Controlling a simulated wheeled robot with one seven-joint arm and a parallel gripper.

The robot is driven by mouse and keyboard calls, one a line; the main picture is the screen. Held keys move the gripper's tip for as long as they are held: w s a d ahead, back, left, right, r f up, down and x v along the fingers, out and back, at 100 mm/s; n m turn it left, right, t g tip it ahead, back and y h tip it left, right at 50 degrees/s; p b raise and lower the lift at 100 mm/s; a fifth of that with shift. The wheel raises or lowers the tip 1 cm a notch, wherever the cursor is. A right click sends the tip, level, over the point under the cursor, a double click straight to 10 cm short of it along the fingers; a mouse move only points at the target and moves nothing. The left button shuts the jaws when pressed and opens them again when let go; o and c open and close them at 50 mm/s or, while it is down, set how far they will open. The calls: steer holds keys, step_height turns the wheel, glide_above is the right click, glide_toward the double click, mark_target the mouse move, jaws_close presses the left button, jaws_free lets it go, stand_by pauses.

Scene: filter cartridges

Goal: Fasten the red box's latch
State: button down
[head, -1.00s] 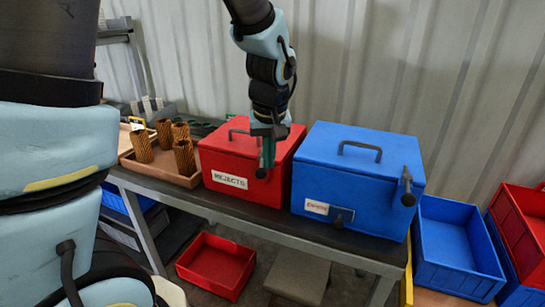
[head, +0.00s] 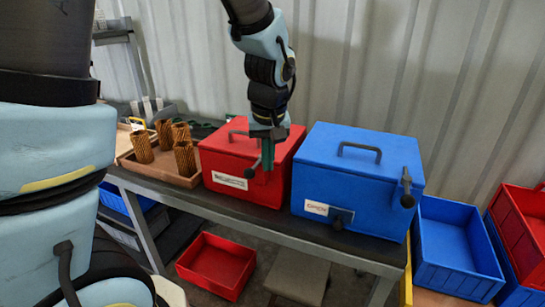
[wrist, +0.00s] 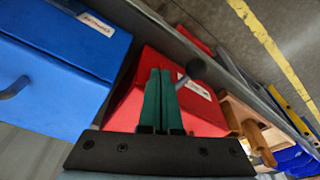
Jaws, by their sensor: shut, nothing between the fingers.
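The red box (head: 222,155) stands on the bench, lid down, with a handle on top and a white label on its front. Its latch is a dark lever with a round knob (head: 250,172), slanting down and left on the front near the right side. My gripper (head: 268,168) is shut and empty at the box's front, just right of the lever. In the wrist view the green fingers (wrist: 160,95) are together, close beside the latch knob (wrist: 196,67). Whether they touch the lever I cannot tell. The fingers partly hide the lever's pivot.
A blue box (head: 335,185) with its own handle and latches stands close to the right. A wooden tray (head: 185,181) with several brown filter cartridges is at the left. A red bin (head: 215,265) lies below the bench, and blue and red bins stand at far right.

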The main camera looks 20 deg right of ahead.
step_height(320, 180, up, 8)
steer(key=p, duration=0.5)
steer(key=shift+f+p, duration=0.2)
steer(key=shift+p, duration=0.15)
steer(key=a+f+n, duration=0.1)
steer(key=a+f, duration=0.1)
steer(key=a, duration=2.3)
steer(key=shift+a+g, duration=0.2)
steer(key=shift+g, duration=0.1)
